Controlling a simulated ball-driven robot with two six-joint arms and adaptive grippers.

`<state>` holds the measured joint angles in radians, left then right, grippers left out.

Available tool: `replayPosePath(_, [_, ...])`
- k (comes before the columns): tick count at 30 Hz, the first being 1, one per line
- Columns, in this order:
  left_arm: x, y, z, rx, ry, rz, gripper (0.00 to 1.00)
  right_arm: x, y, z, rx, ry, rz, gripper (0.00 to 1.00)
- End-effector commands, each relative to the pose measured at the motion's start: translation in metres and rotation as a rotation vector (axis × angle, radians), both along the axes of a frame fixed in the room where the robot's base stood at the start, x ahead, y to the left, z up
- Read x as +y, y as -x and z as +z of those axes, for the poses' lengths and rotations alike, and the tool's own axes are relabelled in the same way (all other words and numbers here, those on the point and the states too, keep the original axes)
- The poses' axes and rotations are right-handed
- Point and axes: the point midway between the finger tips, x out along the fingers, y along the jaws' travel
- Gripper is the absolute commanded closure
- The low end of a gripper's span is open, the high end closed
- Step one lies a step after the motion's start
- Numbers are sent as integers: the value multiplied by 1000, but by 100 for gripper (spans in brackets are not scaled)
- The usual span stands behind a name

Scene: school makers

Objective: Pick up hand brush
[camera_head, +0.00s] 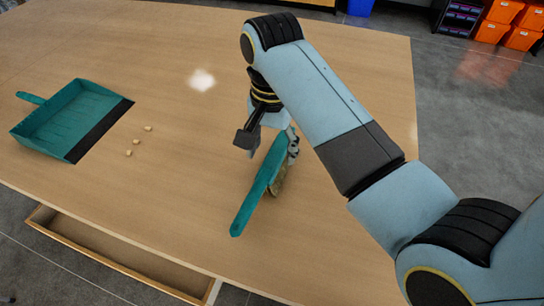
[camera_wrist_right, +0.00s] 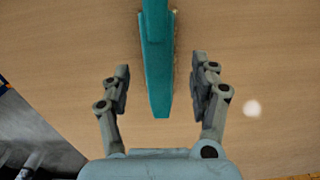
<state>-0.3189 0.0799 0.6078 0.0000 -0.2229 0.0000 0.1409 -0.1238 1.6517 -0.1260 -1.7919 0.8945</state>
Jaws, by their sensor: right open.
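The teal hand brush (camera_head: 260,186) is on the table at the centre of the head view, its handle slanting toward the lower left and its bristles partly visible on the right side. It also shows in the right wrist view (camera_wrist_right: 157,60), between the two fingers. My right gripper (camera_head: 272,146) is at the brush's far end, partly hidden by my arm and the brush. In the wrist view my right gripper (camera_wrist_right: 162,88) is open, with one finger on each side of the brush and a visible gap on both sides. My left gripper is not in view.
A teal dustpan (camera_head: 62,118) lies at the left of the wooden table (camera_head: 200,140). Several small crumbs (camera_head: 136,141) lie beside its dark lip. An open drawer (camera_head: 120,262) is below the near edge. Table between the crumbs and the brush is clear.

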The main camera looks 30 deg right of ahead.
Motion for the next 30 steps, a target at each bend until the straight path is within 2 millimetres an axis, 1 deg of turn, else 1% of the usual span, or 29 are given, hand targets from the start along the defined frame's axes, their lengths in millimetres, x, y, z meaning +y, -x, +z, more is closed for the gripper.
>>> replayPosePath(1, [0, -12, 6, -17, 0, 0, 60, 0, 2, -7, 6, 1, 1, 38])
replayPosePath(3, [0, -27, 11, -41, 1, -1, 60, 0, 2, -18, 4, -1, 1, 38])
replayPosePath(6, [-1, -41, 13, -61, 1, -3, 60, 0, 1, -31, 3, 0, 0, 38])
replayPosePath(10, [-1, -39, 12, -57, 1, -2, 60, 0, 1, -38, 1, -1, 0, 38])
replayPosePath(14, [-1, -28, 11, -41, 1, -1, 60, 0, 1, -38, 1, -1, 0, 38])
replayPosePath(15, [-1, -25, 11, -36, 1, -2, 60, 0, 1, -38, 1, -1, 0, 40])
replayPosePath(20, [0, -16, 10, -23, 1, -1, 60, 0, 1, -38, 1, -1, 0, 61])
replayPosePath(27, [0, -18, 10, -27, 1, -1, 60, 0, 1, -37, 0, 0, 0, 92])
replayPosePath(29, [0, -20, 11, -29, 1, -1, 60, 0, 1, -37, 0, 0, 0, 100])
replayPosePath(30, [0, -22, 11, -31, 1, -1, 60, 0, 1, -37, 0, 0, 0, 100])
